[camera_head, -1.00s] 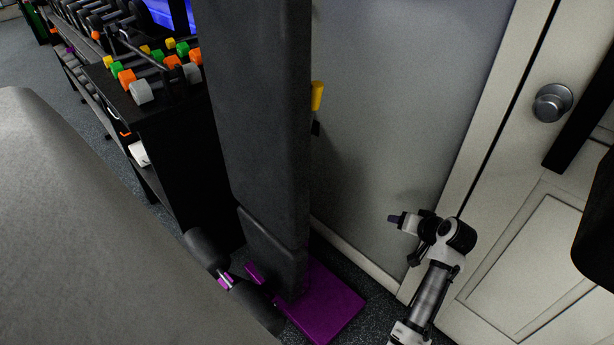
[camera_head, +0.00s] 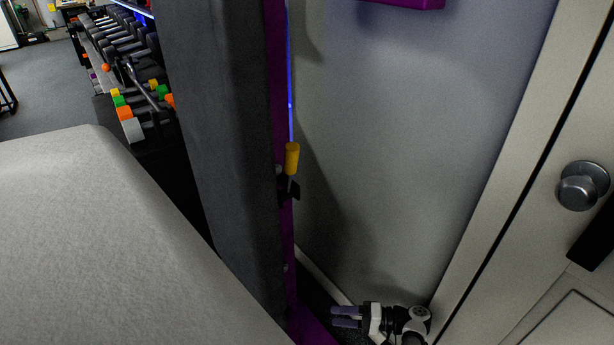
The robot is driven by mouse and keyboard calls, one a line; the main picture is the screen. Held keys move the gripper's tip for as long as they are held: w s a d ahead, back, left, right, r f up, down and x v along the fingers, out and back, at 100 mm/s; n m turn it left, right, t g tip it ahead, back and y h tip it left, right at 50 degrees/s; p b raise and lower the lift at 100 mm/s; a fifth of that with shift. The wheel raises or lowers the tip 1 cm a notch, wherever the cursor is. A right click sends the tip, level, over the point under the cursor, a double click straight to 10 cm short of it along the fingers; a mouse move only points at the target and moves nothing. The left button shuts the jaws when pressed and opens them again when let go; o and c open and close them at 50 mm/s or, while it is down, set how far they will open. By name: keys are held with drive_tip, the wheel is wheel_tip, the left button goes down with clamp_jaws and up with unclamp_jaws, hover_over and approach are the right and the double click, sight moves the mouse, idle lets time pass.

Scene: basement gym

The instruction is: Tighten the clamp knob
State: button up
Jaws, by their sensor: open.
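A yellow knob (camera_head: 292,158), which looks like the clamp knob, sits on a dark bracket (camera_head: 289,188) at the right side of a purple upright (camera_head: 277,110) behind a tall dark grey pad (camera_head: 215,130). My gripper (camera_head: 346,317) is low in the picture, near the floor and below and to the right of the knob. Its two fingers point left and are apart, with nothing seen between them. The gripper is well clear of the knob.
A dumbbell rack (camera_head: 125,65) with coloured weights stands at the back left. A white door with a round metal doorknob (camera_head: 583,186) is at the right. A grey wall (camera_head: 400,150) stands behind the upright. A large pale grey surface fills the lower left.

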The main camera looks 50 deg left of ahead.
drive_tip(key=p+x, duration=0.2)
drive_tip(key=x, duration=1.1)
drive_tip(key=shift+s+a, duration=0.2)
drive_tip(key=shift+a, duration=0.1)
drive_tip(key=shift+r, duration=0.1)
drive_tip(key=c, duration=1)
